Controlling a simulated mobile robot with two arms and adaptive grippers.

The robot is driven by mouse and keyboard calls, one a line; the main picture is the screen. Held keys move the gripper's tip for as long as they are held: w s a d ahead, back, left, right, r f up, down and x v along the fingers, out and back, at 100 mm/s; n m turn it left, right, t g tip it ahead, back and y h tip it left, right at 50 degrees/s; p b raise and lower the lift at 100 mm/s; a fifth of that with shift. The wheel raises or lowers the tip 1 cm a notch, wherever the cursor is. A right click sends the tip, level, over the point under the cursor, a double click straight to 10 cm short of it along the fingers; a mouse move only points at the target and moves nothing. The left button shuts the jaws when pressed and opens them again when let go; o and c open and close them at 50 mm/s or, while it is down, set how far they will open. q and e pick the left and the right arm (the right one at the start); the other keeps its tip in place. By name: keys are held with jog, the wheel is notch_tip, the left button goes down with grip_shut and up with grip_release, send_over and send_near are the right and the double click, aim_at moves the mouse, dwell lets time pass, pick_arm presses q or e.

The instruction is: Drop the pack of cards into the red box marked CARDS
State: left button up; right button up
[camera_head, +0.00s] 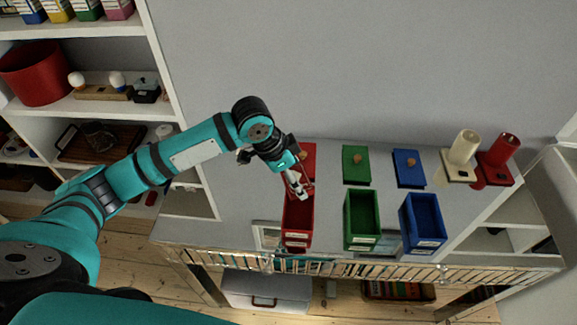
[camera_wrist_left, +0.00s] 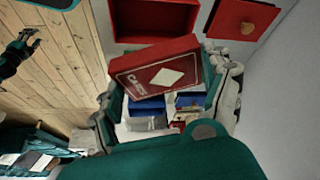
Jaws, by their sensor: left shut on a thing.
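The red pack of cards (camera_wrist_left: 160,72), with a white diamond and lettering on its face, is held tilted in my left gripper (camera_wrist_left: 168,88) in the left wrist view. In the head view my left gripper (camera_head: 298,187) is shut, over the back end of the open red box (camera_head: 298,222); the pack is hard to make out there. The red box (camera_wrist_left: 150,22) also shows beyond the pack in the left wrist view, and its visible inside looks empty. The label on its front is too small to read. A dark, teal-backed gripper-like part at the wrist view's left edge seems to be my right gripper.
Open green (camera_head: 361,216) and blue (camera_head: 422,222) boxes stand to the right of the red one. Red (camera_head: 307,158), green (camera_head: 356,166) and blue (camera_head: 408,169) knobbed lids lie behind them. Cream (camera_head: 463,152) and red (camera_head: 498,158) upright holders stand further right. Shelves fill the left.

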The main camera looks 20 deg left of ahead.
pick_arm(q)
jog(key=f+m, duration=0.2)
jog(key=w+f+m+g+p, duration=0.1)
jog(key=shift+d+f+m+h, duration=0.25)
jog(key=shift+m+h, duration=0.05)
jog(key=shift+h, duration=0.1)
jog(key=shift+d+f+m, duration=0.1)
jog(key=shift+f+m, duration=0.15)
jog(key=shift+m, duration=0.05)
jog(key=shift+f+g, duration=0.25)
jog(key=shift+g, duration=0.05)
pick_arm(e)
jog(key=shift+a+r, duration=0.2)
jog(key=shift+r, duration=0.55)
